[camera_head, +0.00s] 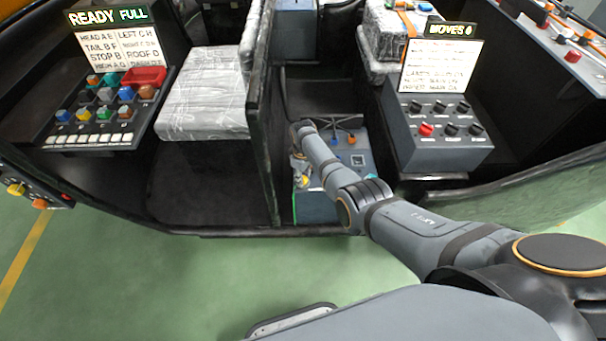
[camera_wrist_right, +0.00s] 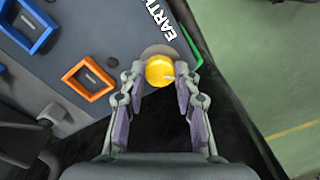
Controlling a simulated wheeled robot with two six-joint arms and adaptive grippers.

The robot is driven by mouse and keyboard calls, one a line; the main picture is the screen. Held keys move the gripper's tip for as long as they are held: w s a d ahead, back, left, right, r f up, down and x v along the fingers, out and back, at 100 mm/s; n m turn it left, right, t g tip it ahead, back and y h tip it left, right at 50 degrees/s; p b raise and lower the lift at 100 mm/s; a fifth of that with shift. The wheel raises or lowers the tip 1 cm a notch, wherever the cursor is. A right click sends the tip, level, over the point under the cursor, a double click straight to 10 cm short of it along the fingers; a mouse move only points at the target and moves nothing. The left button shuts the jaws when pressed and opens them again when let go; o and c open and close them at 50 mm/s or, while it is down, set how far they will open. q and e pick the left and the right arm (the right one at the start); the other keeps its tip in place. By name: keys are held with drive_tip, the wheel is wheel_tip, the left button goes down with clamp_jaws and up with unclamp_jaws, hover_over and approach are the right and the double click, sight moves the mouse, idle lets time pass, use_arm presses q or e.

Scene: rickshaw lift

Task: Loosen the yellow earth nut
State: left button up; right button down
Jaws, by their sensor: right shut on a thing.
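The yellow earth nut (camera_wrist_right: 159,70) is a round yellow knob on a pale disc, beside the white lettering EARTH on a grey panel (camera_wrist_right: 105,35). My right gripper (camera_wrist_right: 161,76) has one finger on each side of the nut and is shut on it. In the head view my right arm reaches down to the grey floor panel between the seats, where the right gripper (camera_head: 299,172) is small and the nut cannot be made out clearly. My left gripper is not in view.
The panel also carries an orange square frame (camera_wrist_right: 88,81), a blue frame (camera_wrist_right: 28,27) and a green frame (camera_wrist_right: 190,48). A dark partition (camera_head: 259,120) stands left of my right arm. A grey knob box (camera_head: 440,140) stands to its right. Green floor (camera_head: 130,270) lies in front.

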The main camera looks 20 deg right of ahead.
drive_tip(key=n+p, duration=0.1)
drive_tip(key=n, duration=0.3)
drive_tip(key=shift+n, duration=0.3)
drive_tip(key=n, duration=0.5)
drive_tip(key=shift+n, duration=0.4)
drive_tip(key=c, duration=1)
unclamp_jaws()
wheel_tip(320, 180, up, 12)
